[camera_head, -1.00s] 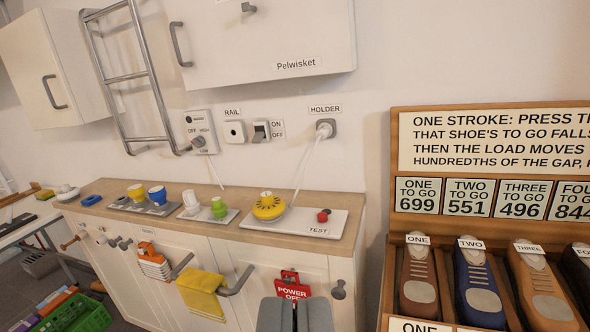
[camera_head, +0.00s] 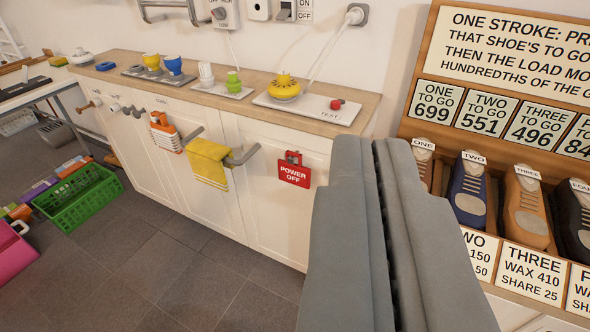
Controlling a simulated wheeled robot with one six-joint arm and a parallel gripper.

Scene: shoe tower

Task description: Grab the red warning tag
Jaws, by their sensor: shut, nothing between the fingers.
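The red warning tag (camera_head: 294,175) reads "POWER OFF". It hangs on the white cabinet front below the counter, left of my gripper in the picture. A red piece with a dark part shows at its top; how it is fixed there is too small to tell. My gripper (camera_head: 362,142) is large in the foreground, its two grey fingers shut together and empty. It is apart from the tag in the picture, and the tag's face is in full view. My fingers hide part of the cabinet's right end.
A yellow towel (camera_head: 208,163) hangs on a grey handle (camera_head: 243,157) left of the tag. The wooden counter (camera_head: 366,105) above carries a test plate and several small items. The shoe rack (camera_head: 422,62) stands close on the right. A green crate (camera_head: 78,199) sits on the floor at left.

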